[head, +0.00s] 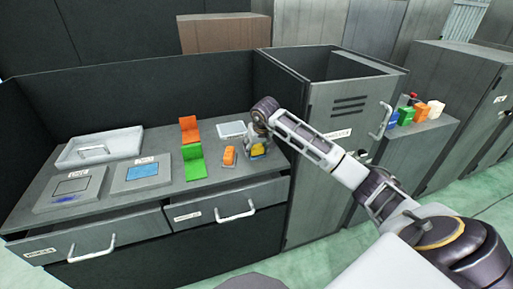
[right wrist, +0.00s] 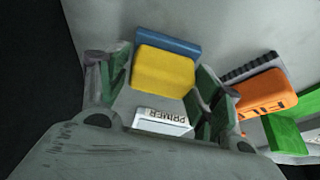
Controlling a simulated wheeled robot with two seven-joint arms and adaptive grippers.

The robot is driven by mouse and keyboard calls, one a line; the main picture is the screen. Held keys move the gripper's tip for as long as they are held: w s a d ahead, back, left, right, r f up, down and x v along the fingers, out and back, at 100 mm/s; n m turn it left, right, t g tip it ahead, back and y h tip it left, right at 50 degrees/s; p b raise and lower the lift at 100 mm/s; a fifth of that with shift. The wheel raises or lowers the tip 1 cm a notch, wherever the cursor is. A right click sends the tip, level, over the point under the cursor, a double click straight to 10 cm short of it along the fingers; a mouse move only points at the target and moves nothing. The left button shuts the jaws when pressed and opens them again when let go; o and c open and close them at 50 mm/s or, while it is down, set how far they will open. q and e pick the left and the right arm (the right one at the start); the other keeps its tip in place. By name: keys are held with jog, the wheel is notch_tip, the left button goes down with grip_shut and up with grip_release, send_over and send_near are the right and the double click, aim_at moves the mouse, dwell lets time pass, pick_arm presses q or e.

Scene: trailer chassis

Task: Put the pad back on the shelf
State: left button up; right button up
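A yellow block (right wrist: 165,72) with a blue part (right wrist: 168,46) behind it lies between the fingers of my right gripper (right wrist: 160,85) in the right wrist view. The fingers are spread on either side of it; I cannot tell whether they touch it. In the head view the right gripper (head: 258,143) is low over the right end of the grey worktop (head: 145,200), with the yellow block (head: 257,151) below it. A white label reading PRIMER (right wrist: 163,117) sits near the block. I cannot tell which thing is the pad. My left gripper is not in view.
An orange item (head: 229,155), a green holder (head: 194,162), an orange holder (head: 189,130) and a white tray (head: 231,129) stand close by. Two drawers with handles (head: 235,211) are below. A tall cabinet (head: 335,150) stands right; a lower one (head: 415,145) bears several coloured blocks.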

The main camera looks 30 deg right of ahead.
jog(key=shift+o, duration=0.4)
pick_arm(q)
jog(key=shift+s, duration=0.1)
pick_arm(e)
jog(key=shift+r, duration=0.1)
jog(key=shift+s+r, duration=0.1)
jog(key=shift+r, duration=0.3)
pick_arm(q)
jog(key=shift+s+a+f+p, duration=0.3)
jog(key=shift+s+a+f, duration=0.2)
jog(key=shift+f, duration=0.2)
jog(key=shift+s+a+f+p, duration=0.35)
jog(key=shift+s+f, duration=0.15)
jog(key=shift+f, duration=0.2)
pick_arm(e)
jog(key=v, duration=1.1)
jog(key=shift+s, duration=0.2)
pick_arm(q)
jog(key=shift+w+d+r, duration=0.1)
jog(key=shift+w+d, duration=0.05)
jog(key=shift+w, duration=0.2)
pick_arm(e)
jog(key=shift+a, duration=0.2)
